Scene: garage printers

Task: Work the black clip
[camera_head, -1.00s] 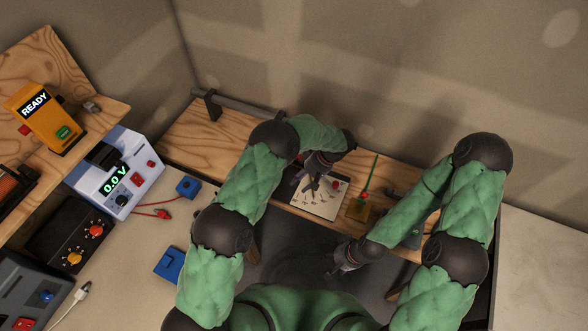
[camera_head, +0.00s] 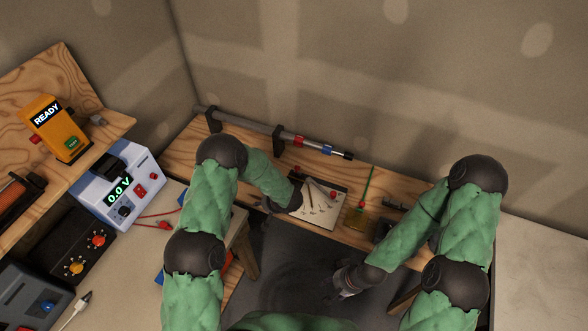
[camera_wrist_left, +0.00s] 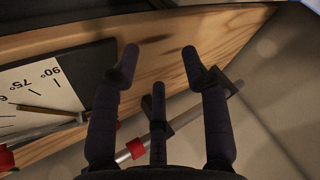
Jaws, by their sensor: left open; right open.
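Two black clips hold a grey tube (camera_head: 245,128) along the back of the wooden bench in the head view: one near the tube's left end (camera_head: 213,119), one near its middle (camera_head: 279,137). I cannot tell which one the task means. In the left wrist view a dark clip (camera_wrist_left: 188,109) on the tube shows partly behind my fingers. My left gripper (camera_wrist_left: 160,52) is open with nothing between its fingers; in the head view it is mostly hidden by its wrist, in front of the tube. My right gripper (camera_head: 345,281) is open and empty, low in front of the bench.
A white angle board (camera_head: 318,212) with a red knob lies on the bench, a green rod on a yellowish block (camera_head: 355,217) right of it. At left stand a 0.0 V supply (camera_head: 125,187), an orange READY device (camera_head: 55,128) and a black knob box (camera_head: 85,248).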

